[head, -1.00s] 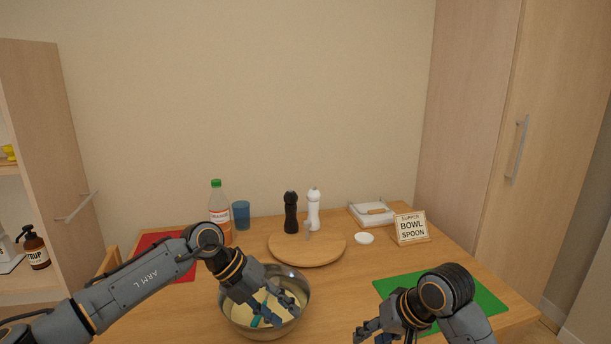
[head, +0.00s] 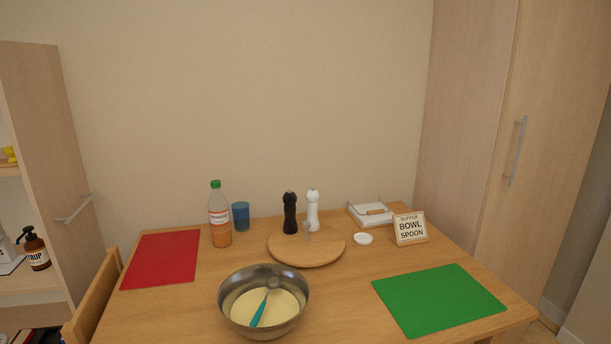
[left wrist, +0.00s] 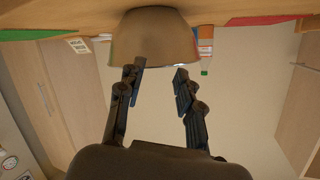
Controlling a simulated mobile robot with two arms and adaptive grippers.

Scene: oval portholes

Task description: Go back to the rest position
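My left gripper (left wrist: 158,82) shows only in the left wrist view. Its two fingers are apart with nothing between them. In that view the picture is upside down, and the outside of the metal bowl (left wrist: 155,38) lies beyond the fingertips. In the head view neither of my arms shows. There the metal bowl (head: 230,312) stands at the front of the table and holds a pale yellow content. A teal-handled spoon (head: 260,312) leans in it. My right gripper is in neither view.
The wooden table (head: 345,300) carries a red mat (head: 163,258), a green mat (head: 438,300), a bottle (head: 219,220), a blue cup (head: 241,216), a round board (head: 307,255) with two mills, a white dish (head: 363,239), a white tray (head: 368,222) and a sign (head: 410,228). A chair (head: 92,305) stands at left.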

